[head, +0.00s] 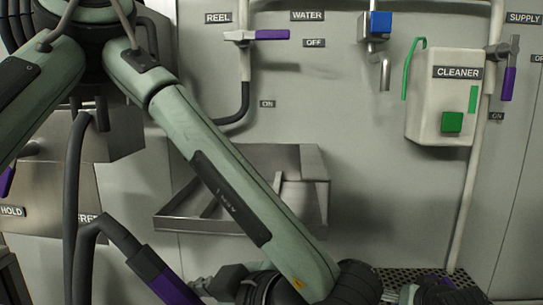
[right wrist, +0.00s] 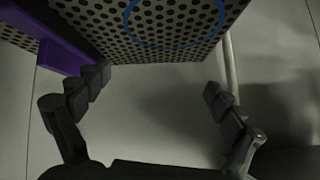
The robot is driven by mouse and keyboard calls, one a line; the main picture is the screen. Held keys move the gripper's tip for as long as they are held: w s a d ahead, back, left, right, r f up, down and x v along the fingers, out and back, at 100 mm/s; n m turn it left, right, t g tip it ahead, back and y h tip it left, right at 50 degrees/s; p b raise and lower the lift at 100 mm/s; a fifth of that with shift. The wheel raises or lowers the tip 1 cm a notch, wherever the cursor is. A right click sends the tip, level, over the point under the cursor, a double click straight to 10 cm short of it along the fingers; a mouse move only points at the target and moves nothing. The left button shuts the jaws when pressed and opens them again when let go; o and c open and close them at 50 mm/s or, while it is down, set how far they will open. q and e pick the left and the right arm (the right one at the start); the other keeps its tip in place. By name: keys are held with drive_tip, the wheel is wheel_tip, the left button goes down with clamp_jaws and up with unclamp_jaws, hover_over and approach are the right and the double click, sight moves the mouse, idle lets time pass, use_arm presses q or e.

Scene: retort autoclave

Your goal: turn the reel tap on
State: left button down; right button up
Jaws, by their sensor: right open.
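The reel tap (head: 241,36) is on the back wall in the head view, under the REEL label (head: 218,18). Its purple lever (head: 272,34) lies level, pointing right toward the OFF label (head: 314,43). The ON label (head: 267,104) is lower on the wall, below the tap. My right gripper (right wrist: 155,95) is open in the right wrist view, with empty space between its fingers. In the head view my arm reaches down to the bottom edge, well below the tap. The right fingertips are hard to make out there. My left gripper does not show.
A cleaner dispenser (head: 435,115) and the supply valve's purple lever (head: 509,84) are at the right. A metal wall tray (head: 310,165) sits below the reel tap. A perforated panel (right wrist: 170,45) and a purple bar (right wrist: 50,50) are near my right gripper.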

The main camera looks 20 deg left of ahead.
drive_tip(key=w+a+r+t+y, duration=0.1)
drive_tip(key=w+a+r, duration=0.3)
drive_tip(key=r, duration=0.6)
drive_tip(key=w+a+r+t, duration=0.1)
drive_tip(key=w+a+r, duration=0.2)
drive_tip(key=r, duration=0.6)
drive_tip(key=w+a+r+t+y, duration=0.1)
drive_tip(key=w+a+r, duration=0.3)
drive_tip(key=r, duration=0.6)
drive_tip(key=n+t, duration=0.3)
drive_tip(key=t, duration=0.2)
approach(272, 34)
drive_tip(key=x, duration=0.8)
drive_tip(key=shift+w, duration=0.15)
drive_tip(key=shift+c, duration=0.6)
